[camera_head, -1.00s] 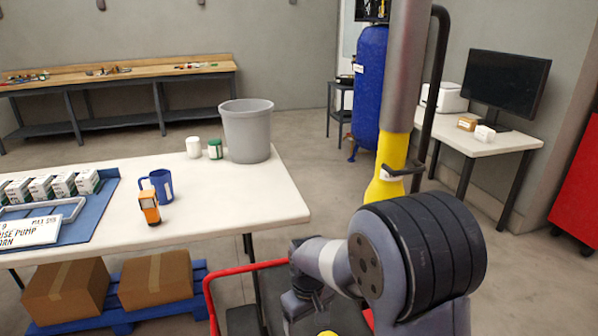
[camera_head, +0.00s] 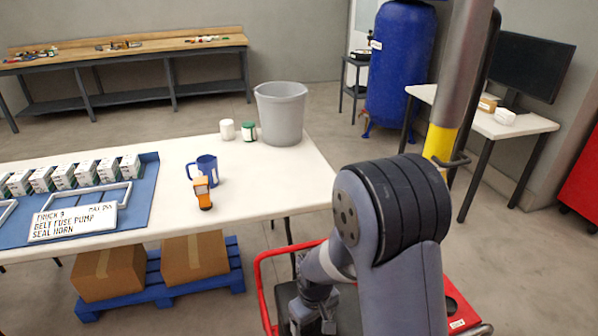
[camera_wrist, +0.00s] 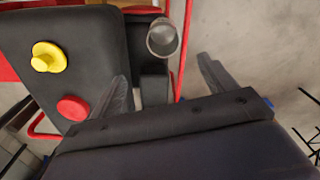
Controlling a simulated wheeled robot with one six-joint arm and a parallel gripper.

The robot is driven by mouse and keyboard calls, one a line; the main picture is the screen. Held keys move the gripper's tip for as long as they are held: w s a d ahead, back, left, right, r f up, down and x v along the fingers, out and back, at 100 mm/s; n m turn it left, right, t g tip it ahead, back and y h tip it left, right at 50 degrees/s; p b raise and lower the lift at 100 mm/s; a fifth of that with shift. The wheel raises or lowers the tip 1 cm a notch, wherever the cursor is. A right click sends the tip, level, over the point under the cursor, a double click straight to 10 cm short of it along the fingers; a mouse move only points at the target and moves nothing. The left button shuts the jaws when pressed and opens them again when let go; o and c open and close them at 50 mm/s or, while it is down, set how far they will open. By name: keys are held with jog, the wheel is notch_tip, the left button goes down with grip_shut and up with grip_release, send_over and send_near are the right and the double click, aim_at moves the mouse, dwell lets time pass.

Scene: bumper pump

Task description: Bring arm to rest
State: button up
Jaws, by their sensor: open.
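My arm reaches forward and down over the red-railed cart in the head view, its large dark shoulder joint at the lower right. In the wrist view my gripper (camera_wrist: 165,85) points down, its two dark fingers wide apart with nothing between them. Below and beyond the fingers lies a black surface (camera_wrist: 95,40) with a yellow knobbed part (camera_wrist: 48,57) and a red round part (camera_wrist: 73,108) on it. A grey cup-like part (camera_wrist: 162,38) is at the black surface's right edge, near the red rail. The fingertips are hidden in the head view.
The red rail (camera_head: 262,290) runs near my arm. A pole (camera_head: 465,70) stands at right.

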jog(key=shift+s+a+f, duration=0.1)
jog(key=shift+a+f, duration=0.05)
jog(key=shift+f, duration=2.35)
jog(key=shift+s+a+f, duration=0.1)
jog(key=shift+a+f, duration=0.05)
jog(key=shift+f, duration=2.35)
jog(key=shift+s, duration=0.1)
